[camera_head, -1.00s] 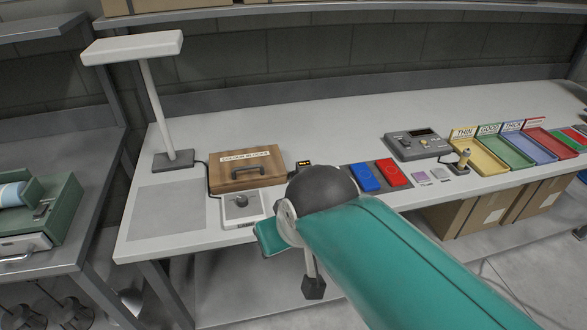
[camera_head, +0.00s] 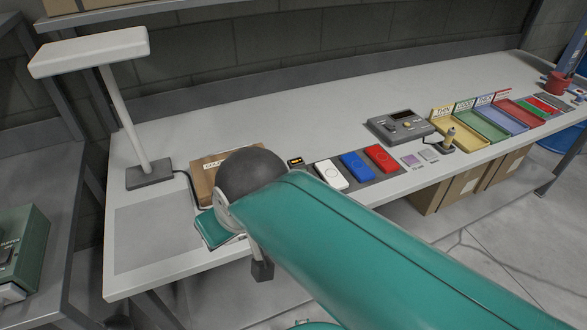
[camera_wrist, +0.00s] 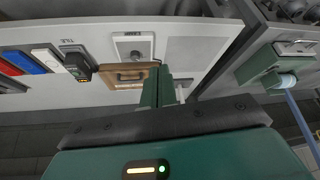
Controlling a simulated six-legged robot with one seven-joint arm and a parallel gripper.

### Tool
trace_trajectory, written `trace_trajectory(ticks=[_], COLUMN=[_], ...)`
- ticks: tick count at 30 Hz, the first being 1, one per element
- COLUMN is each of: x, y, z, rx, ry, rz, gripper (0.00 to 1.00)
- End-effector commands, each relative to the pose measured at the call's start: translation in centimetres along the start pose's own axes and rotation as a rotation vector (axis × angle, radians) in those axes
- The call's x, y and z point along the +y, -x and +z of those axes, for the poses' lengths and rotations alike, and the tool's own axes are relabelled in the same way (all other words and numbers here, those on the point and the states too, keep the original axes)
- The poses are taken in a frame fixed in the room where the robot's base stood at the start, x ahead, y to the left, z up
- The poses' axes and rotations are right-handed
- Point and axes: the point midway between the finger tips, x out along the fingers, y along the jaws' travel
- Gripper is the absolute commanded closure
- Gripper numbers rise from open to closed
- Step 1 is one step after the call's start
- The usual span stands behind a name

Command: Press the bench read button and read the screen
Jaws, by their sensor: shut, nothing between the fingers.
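A grey bench instrument (camera_head: 401,127) with a small dark screen (camera_head: 401,115) and small controls stands toward the back right of the bench. Its screen text is too small to read, and I cannot tell which control is the read button. A small black block with an amber display (camera_head: 296,162) stands beside the wooden case; it also shows in the wrist view (camera_wrist: 79,68). My gripper (camera_wrist: 161,72) is shut and empty in the wrist view, in front of the wooden case (camera_wrist: 127,77).
White (camera_head: 331,175), blue (camera_head: 357,166) and red (camera_head: 382,157) tiles lie mid-bench. A lamp (camera_head: 128,120) stands at left.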

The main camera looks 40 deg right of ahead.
Motion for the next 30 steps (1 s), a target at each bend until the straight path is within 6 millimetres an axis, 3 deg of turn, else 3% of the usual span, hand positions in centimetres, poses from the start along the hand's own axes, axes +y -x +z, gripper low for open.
trace_trajectory(ticks=[11, 17, 23, 30], x=[0.1, 1.6, 4.9, 11.2], y=[-0.1, -1.0, -3.8, -7.7], z=[-0.2, -1.7, -5.3, -9.2], rx=[-0.004, -0.046, -0.099, -0.096], ry=[-0.004, -0.046, -0.121, -0.234], rz=[0.001, 0.003, -0.035, -0.129], gripper=[1.00, 1.00, 1.00, 1.00])
